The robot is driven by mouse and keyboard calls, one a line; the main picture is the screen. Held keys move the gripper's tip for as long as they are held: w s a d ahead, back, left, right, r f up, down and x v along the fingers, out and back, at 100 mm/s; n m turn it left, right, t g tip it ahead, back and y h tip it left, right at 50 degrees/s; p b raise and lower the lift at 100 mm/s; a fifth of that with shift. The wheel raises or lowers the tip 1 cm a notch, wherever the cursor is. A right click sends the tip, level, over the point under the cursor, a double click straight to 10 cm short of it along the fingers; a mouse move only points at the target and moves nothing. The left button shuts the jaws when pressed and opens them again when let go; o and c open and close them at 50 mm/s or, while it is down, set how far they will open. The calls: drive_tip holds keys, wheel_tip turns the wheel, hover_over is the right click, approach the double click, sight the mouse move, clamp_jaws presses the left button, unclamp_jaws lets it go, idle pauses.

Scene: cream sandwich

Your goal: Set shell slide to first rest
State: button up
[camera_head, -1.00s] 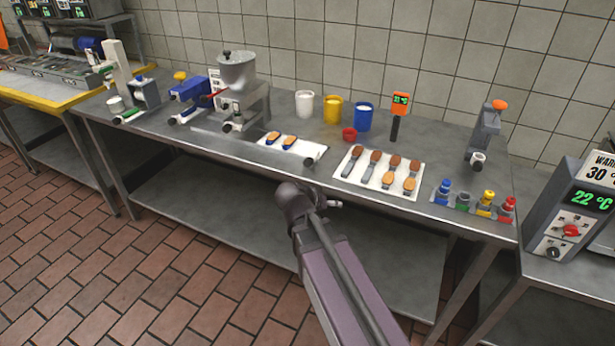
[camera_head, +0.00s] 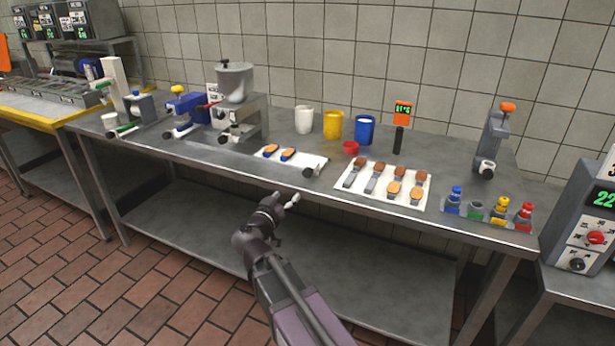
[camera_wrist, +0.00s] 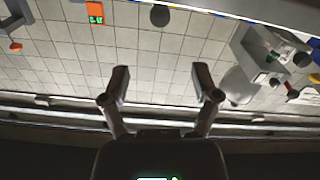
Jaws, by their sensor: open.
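A white plate (camera_head: 312,162) that looks like the shell slide lies near the front of the steel table, before the hopper machine. It carries two blue-and-orange shells (camera_head: 280,153) at its left and has a grey knob (camera_head: 308,171) at its right end. My gripper (camera_head: 290,200) is in front of the table's front edge, below the plate in the picture and apart from it. In the wrist view my gripper (camera_wrist: 160,85) has its two fingers spread wide with nothing between them. I cannot make out the plate in the wrist view.
The hopper machine (camera_head: 236,105) stands behind the plate. White (camera_head: 304,119), yellow (camera_head: 333,124) and blue (camera_head: 364,130) cups stand at the back. A white tray (camera_head: 345,186) with several brown and orange pieces lies to the right. The steel table's front edge (camera_head: 240,176) lies close to my gripper.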

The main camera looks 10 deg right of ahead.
sight(306, 174)
drive_tip(key=shift+d, duration=0.1)
drive_tip(key=shift+x, duration=6.85)
drive_tip(key=shift+f, duration=0.1)
clamp_jaws()
